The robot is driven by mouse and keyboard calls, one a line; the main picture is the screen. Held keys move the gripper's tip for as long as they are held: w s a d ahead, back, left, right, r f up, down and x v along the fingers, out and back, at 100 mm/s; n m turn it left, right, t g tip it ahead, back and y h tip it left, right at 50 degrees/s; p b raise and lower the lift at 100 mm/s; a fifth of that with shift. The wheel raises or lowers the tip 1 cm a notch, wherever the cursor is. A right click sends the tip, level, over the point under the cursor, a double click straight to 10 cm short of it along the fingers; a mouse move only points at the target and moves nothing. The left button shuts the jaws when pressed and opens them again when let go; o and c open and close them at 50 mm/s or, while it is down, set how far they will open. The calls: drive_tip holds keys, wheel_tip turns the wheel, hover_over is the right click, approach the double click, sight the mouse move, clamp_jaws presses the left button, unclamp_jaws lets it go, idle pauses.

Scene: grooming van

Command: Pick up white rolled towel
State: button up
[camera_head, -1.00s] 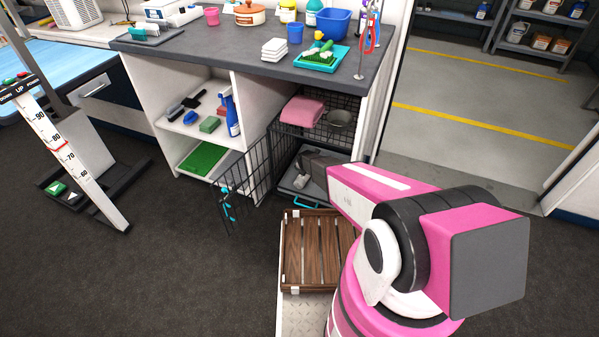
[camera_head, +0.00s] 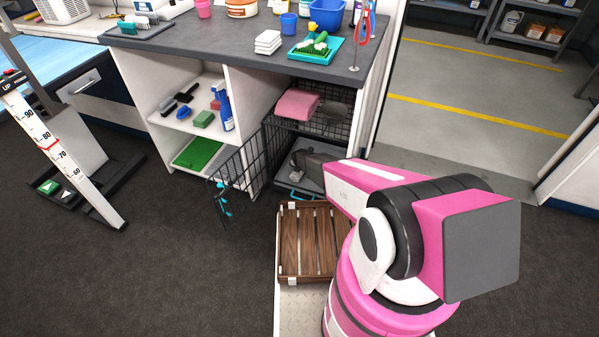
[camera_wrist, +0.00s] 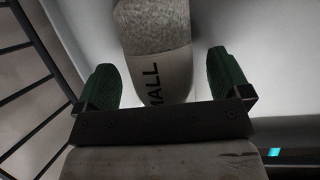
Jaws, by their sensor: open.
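The white rolled towel (camera_wrist: 155,25) shows at the top middle of the wrist view. It has a pale fuzzy end and a smooth band with dark letters, of which "MALL" can be read. My gripper (camera_wrist: 164,88) is open, with one green finger to either side of the towel's near end and visible gaps between. I cannot tell how deep the towel sits between the fingers. In the head view my arm reaches into the lower right compartment of the cabinet, and I cannot make out the towel there.
The wire door (camera_head: 238,178) stands open left of my arm; dark bars also show at the wrist view's left. A wooden slatted crate (camera_head: 289,245) lies in front, below my arm.

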drive_tip(key=shift+w+f, duration=0.25)
drive_tip(key=shift+f, duration=0.3)
drive_tip(key=c, duration=1)
drive_tip(key=shift+c, duration=0.2)
drive_tip(key=shift+r, duration=0.15)
